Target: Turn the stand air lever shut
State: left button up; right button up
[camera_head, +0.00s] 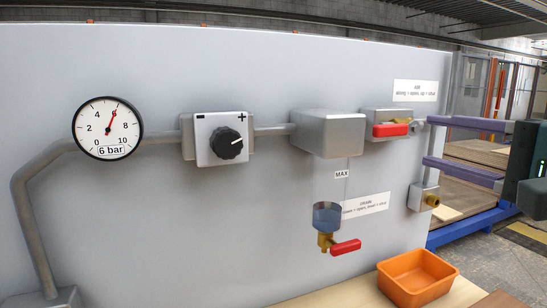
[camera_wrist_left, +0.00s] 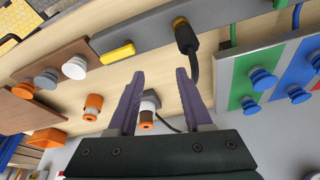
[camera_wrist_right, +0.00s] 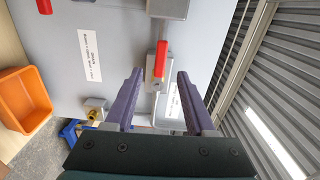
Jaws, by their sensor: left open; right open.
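The stand air lever (camera_head: 390,130) is a red handle on a grey valve block at the upper right of the panel. It lies along the pipe line, which its label (camera_head: 415,91) gives as open. My right gripper (camera_head: 429,141) is open and empty, just right of the lever, with its purple fingers one above the other. In the right wrist view the air lever (camera_wrist_right: 160,58) lines up with the gap between the open fingertips; I cannot tell how far off it is. My left gripper (camera_wrist_left: 159,72) is open and empty in its wrist view, out of the head view.
A red drain lever (camera_head: 346,247) sits below the clear bowl (camera_head: 327,215). A gauge (camera_head: 108,128) reads about 6 bar. A regulator knob (camera_head: 226,143) and an orange bin (camera_head: 417,278) are nearby. A brass-tipped outlet block (camera_head: 421,198) sits below my right fingers.

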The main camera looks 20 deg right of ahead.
aim_at(392, 131)
jog(key=w, duration=1)
jog(key=shift+w+a, duration=0.1)
jog(key=shift+a, duration=0.25)
jog(key=shift+c, duration=0.2)
grip_shut()
dwell(1.0)
